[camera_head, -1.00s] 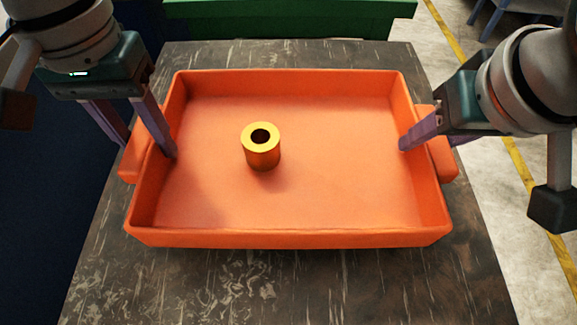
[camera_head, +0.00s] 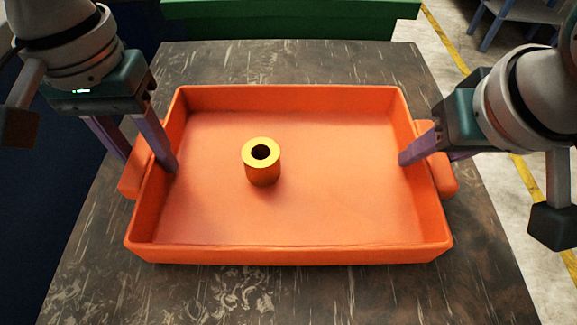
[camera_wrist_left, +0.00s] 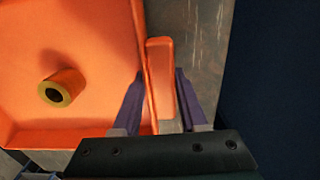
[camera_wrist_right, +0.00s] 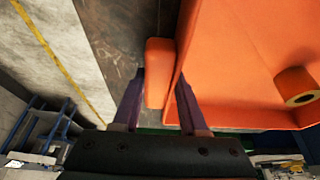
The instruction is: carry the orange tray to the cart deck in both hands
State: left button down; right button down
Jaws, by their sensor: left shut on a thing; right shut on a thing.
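The orange tray (camera_head: 290,254) is a shallow rectangular box, roughly level over a dark streaked tabletop (camera_head: 290,62). I cannot tell whether its underside touches that top. My left gripper (camera_head: 150,163) is shut on the tray's left side, one finger inside the wall and one outside by the handle. My right gripper (camera_head: 432,158) is shut the same way on the right side. The left wrist view shows the left handle (camera_wrist_left: 161,80) between the fingers, and the right wrist view shows the right handle (camera_wrist_right: 158,75). No surface is clearly identifiable as the cart deck.
A yellow-orange hollow cylinder (camera_head: 262,170) stands upright inside the tray, left of centre. A green surface (camera_head: 290,18) lies beyond the table's far edge. A blue-legged stand (camera_head: 508,18) is at the far right. Pale floor with a yellow line (camera_head: 447,45) runs along the right.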

pick_arm(q)
jog(key=shift+f+b, duration=0.3)
jog(key=shift+f, duration=0.25)
pick_arm(e)
jog(key=shift+f, duration=0.55)
pick_arm(q)
jog(key=c, duration=0.9)
grip_release()
pick_arm(e)
jog(key=c, duration=0.9)
grip_release()
pick_arm(q)
jog(key=o, duration=0.5)
jog(key=shift+c, duration=0.2)
pick_arm(e)
jog(key=o, duration=0.5)
jog(key=shift+c, duration=0.2)
pick_arm(q)
jog(key=shift+r, duration=0.1)
pick_arm(e)
jog(key=shift+r, duration=0.1)
jog(key=shift+s+r, duration=0.1)
jog(key=shift+r, duration=0.25)
jog(key=v, duration=0.6)
jog(key=shift+s+r, duration=0.2)
jog(key=shift+r, duration=0.1)
pick_arm(q)
notch_tip(320, 180, up, 12)
